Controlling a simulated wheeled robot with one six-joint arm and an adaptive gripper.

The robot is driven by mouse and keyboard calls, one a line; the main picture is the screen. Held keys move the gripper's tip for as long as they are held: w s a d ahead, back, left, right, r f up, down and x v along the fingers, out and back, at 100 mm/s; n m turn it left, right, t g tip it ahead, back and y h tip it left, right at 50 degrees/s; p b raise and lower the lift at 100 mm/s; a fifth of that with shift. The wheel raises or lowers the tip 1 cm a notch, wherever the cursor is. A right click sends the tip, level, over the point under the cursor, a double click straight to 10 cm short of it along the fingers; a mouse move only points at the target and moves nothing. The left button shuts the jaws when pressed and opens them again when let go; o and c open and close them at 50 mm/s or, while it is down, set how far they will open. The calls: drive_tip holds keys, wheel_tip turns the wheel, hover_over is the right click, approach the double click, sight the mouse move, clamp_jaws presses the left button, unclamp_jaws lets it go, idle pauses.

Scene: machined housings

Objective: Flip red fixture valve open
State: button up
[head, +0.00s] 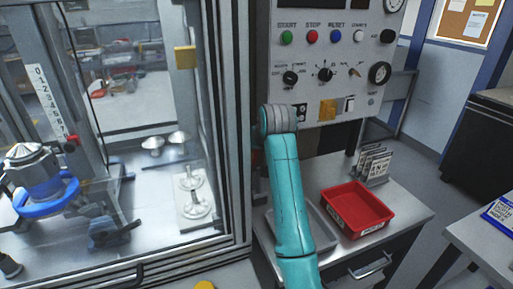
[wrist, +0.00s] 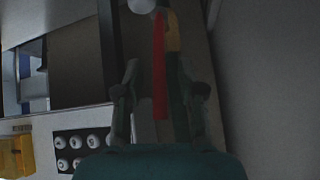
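A long narrow red bar (wrist: 159,68), which looks like the valve handle, shows in the wrist view. It runs lengthwise between the fingers of my gripper (wrist: 162,95), with a brownish-yellow part (wrist: 173,32) beside its upper end. The fingers are apart, with visible room on both sides of the bar, and I see no clear contact. The picture is dark, so the depth between fingers and bar is hard to tell. In the head view my teal arm hides the gripper and the bar.
The control panel (head: 308,80) stands close by the arm. Its black socket block (wrist: 82,147) and yellow box (wrist: 18,156) show at lower left in the wrist view. A glass-fronted enclosure (head: 243,120) stands left. A red bin (head: 358,208) and grey tray (head: 322,236) sit below on the bench.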

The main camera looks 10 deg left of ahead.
drive_tip(key=shift+r, duration=0.1)
drive_tip(key=v, duration=1.2)
